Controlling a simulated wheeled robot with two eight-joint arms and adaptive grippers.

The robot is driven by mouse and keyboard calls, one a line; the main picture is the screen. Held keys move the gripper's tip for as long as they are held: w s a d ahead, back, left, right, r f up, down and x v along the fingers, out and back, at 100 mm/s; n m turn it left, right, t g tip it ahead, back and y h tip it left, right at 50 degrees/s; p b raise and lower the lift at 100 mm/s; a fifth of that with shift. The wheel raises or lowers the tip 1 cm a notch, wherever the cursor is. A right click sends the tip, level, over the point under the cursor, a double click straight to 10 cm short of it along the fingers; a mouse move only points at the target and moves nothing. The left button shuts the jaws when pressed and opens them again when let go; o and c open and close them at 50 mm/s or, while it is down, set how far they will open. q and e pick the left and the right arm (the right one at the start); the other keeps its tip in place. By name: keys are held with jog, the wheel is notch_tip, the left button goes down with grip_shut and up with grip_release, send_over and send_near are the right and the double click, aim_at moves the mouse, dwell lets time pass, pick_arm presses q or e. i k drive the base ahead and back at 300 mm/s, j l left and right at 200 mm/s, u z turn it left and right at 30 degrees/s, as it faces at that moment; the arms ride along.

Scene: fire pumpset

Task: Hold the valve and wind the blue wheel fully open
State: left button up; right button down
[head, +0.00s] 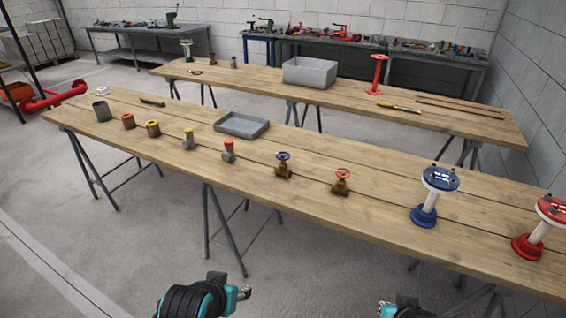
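A small brass valve (283,171) with a blue wheel (283,156) stands upright on the near wooden table (318,202), right of its middle. A like brass valve with a red wheel (342,181) stands to its right. My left gripper (244,292) is low in the picture, in front of the table and well short of the blue-wheeled valve. My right gripper (384,308) is at the bottom edge, mostly cut off. Neither gripper touches a valve. Their fingers are too small and partly hidden to show whether they are open or shut.
A grey tray (241,125) lies behind the blue-wheeled valve. A blue flanged post (430,199) and a red one (538,228) stand at right. A second table (345,98) is behind.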

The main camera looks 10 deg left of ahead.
aim_at(283, 158)
jog(key=z, duration=0.5)
jog(key=j+z, duration=0.5)
jog(key=j, duration=0.15)
jog(key=j+z, duration=0.45)
jog(key=j, duration=0.2)
